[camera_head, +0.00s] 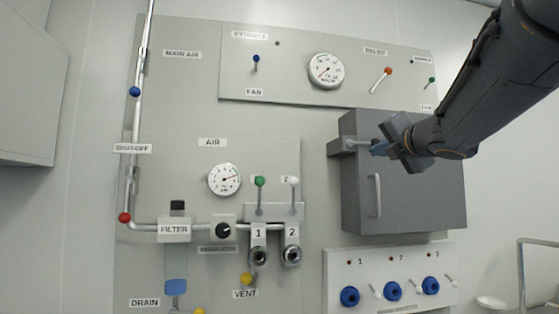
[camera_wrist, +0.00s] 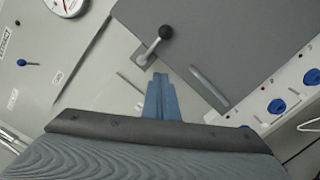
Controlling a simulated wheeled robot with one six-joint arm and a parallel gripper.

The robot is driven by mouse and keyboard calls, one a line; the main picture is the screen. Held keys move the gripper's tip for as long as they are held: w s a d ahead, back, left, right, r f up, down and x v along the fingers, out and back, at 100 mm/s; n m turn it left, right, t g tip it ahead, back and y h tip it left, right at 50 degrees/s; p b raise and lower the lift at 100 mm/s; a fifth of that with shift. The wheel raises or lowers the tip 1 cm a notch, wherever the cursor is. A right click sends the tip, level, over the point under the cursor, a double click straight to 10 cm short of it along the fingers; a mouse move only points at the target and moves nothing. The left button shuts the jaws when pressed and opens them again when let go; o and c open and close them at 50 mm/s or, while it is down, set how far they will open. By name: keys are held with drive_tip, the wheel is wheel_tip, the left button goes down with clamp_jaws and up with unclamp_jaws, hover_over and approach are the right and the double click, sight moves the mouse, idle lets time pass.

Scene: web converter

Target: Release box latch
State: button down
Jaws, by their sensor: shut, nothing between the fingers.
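The grey box (camera_head: 405,205) is mounted on the wall panel, with its front face closed. Its latch (camera_head: 350,143) is at the upper left edge of the box. In the wrist view the latch lever (camera_wrist: 151,50) slants up to a black ball knob (camera_wrist: 166,32). My gripper (camera_head: 374,149) is in front of the box's upper left part, close to the latch; its body hides part of the box and the knob. In the wrist view my shut, empty gripper (camera_wrist: 160,78) points at the lever, its tips just below it; contact cannot be told.
A bar handle (camera_head: 376,196) is on the box front and also shows in the wrist view (camera_wrist: 208,86). Below is a white panel with blue knobs (camera_head: 350,296). Above are a gauge (camera_head: 326,70) and an orange-tipped lever (camera_head: 387,72). Valves 1 and 2 (camera_head: 275,212) are to the left.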

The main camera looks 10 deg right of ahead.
sight(365, 143)
drive_tip(key=shift+w+d+r+p, duration=0.45)
drive_tip(key=shift+w+d+p, duration=0.2)
drive_tip(key=shift+w, duration=0.65)
drive_tip(key=shift+w+d+r+p, duration=0.4)
drive_tip(key=shift+w+d+p, duration=0.15)
drive_tip(key=shift+w, duration=0.8)
drive_tip(key=shift+w+d+r+p, duration=0.5)
drive_tip(key=shift+w+p, duration=0.2)
drive_tip(key=shift+w, duration=0.6)
drive_tip(key=shift+d, duration=0.1)
drive_tip(key=shift+f, duration=0.1)
drive_tip(key=shift+w, duration=0.1)
